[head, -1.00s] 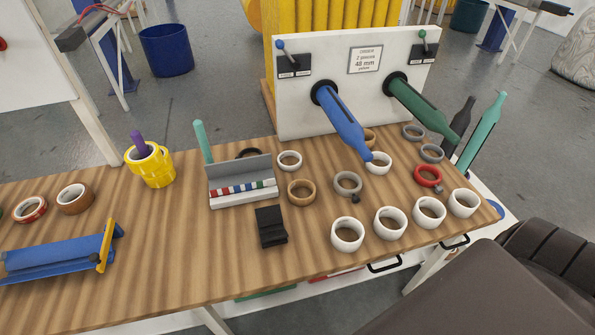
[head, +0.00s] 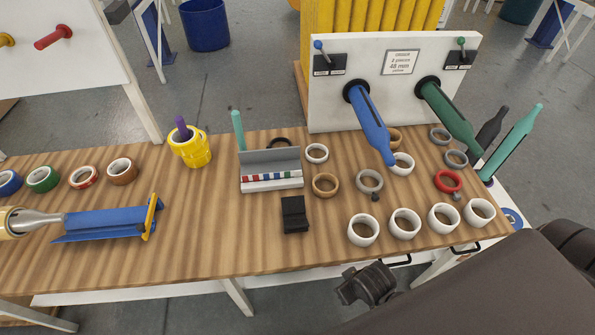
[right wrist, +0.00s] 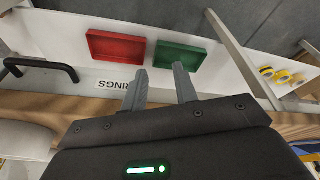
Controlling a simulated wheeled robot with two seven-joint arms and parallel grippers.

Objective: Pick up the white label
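A grey label holder (head: 285,165) stands on the table, with a row of small red, white, blue and green pieces (head: 266,177) along its front. White shows between the coloured pieces, but they are too small to tell the white label apart. My right gripper (right wrist: 160,70) is open and empty in the right wrist view, its two grey fingers apart below the tabletop edge. A dark part of my right arm's end shows in the head view, in front of the table edge. My left gripper is not in view.
White rolls (head: 405,223) line the front right of the table; a black block (head: 294,214) stands before the holder. A board with blue (head: 372,120) and green (head: 447,115) spindles stands behind. Red (right wrist: 118,47) and green (right wrist: 181,57) trays and a black handle (right wrist: 40,64) are near my right gripper.

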